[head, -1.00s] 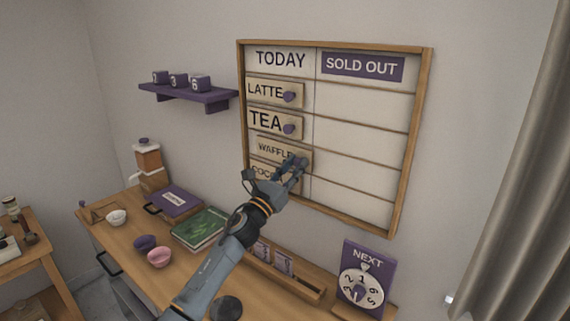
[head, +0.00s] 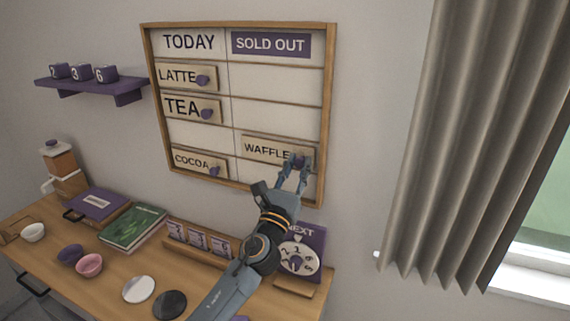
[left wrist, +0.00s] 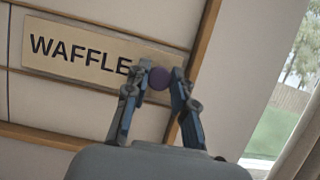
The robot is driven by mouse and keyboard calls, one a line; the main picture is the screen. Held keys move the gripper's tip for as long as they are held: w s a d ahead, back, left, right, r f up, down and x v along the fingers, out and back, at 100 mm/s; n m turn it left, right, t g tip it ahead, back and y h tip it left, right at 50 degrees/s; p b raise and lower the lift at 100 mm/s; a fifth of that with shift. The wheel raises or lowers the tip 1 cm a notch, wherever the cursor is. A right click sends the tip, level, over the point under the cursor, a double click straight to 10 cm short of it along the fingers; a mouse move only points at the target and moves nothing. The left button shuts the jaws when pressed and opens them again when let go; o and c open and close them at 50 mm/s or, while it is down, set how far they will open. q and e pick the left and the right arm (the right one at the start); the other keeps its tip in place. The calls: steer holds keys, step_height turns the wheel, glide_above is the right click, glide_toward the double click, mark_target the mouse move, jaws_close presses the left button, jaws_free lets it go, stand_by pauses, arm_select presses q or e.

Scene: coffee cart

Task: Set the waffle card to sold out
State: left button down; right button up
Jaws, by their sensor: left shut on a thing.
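The waffle card (head: 268,149) is a tan plate with black letters and a purple knob at its right end. In the head view it sits in the SOLD OUT column of the menu board (head: 281,83), in the row above the lowest one. My left gripper (head: 299,163) is shut on the card's knob, coming from below. The left wrist view shows the card (left wrist: 90,52) and the purple knob (left wrist: 159,78) between the two fingers (left wrist: 157,95). The SOLD OUT header (head: 270,44) is purple. My right gripper is not in view.
The latte card (head: 177,75), tea card (head: 182,106) and cocoa card (head: 192,159) are in the TODAY column. Below stand a card rack (head: 196,246), a NEXT dial (head: 298,259), bowls and a green book (head: 134,227). A curtain (head: 470,130) hangs at right.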

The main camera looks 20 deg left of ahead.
arm_select(q)
steer(key=shift+d, duration=0.15)
steer(key=c, duration=1.4)
jaws_free()
steer(key=shift+o, duration=1.4)
steer(key=shift+d, duration=0.2)
steer(key=shift+s+a+f, duration=0.15)
steer(key=shift+s+f, duration=0.2)
steer(key=shift+s, duration=0.1)
steer(key=v, duration=1)
steer(key=shift+s, duration=0.45)
